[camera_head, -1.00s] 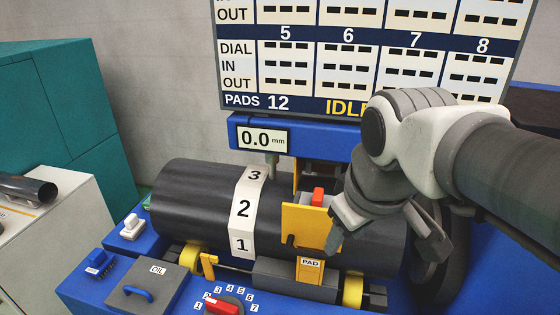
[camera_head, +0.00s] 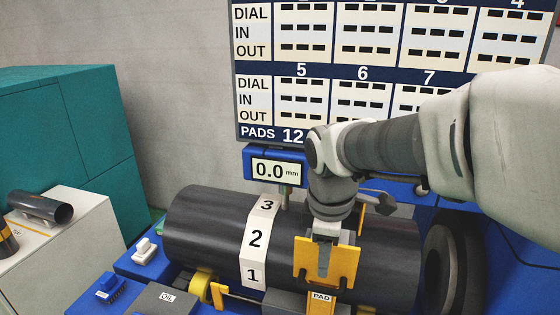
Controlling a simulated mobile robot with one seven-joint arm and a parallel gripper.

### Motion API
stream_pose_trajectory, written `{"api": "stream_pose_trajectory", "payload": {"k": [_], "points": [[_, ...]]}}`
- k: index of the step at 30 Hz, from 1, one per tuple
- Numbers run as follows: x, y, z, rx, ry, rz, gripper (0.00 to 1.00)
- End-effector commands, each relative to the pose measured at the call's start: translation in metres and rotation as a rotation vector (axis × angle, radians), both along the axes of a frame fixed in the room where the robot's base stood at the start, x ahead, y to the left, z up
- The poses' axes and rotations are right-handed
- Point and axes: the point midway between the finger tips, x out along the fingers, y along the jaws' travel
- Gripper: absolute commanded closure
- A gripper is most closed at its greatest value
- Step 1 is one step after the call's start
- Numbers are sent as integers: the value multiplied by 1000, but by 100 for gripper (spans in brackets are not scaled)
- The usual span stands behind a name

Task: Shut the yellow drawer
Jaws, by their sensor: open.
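A small yellow drawer front marked PAD (camera_head: 320,299) shows at the bottom edge, below the black cylinder, and is partly cut off. How far out it stands I cannot tell. Just above it is an upright yellow plate (camera_head: 347,262) with a dark bracket under it. My gripper (camera_head: 324,262) points down at this plate, its grey fingers overlapping the plate's middle in the picture. The gripper is open; its fingertips are hard to make out and contact cannot be told. The red piece by the plate is hidden now.
The black cylinder (camera_head: 203,235) with a numbered white band (camera_head: 256,240) lies across the blue machine. A 0.0 mm display (camera_head: 275,170) and a large board (camera_head: 352,75) stand behind. An OIL box (camera_head: 165,299) is front left; a dark wheel (camera_head: 448,270) is right.

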Motion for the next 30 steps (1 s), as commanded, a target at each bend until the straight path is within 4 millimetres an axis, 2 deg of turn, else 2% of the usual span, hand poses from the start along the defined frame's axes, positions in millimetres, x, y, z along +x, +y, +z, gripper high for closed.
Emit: {"api": "stream_pose_trajectory", "payload": {"k": [1,6,13,18,27,28,30], "points": [[1,-1,-13,-1,7,-2,50],[7,-3,-49,-1,6,-2,50],[14,-5,-86,-1,2,-1,50],[16,-6,-98,0,1,-1,50],[17,-6,-100,0,-1,-1,50],[17,-6,-100,0,-1,-1,52],[17,-6,-100,0,-1,-1,65]]}}
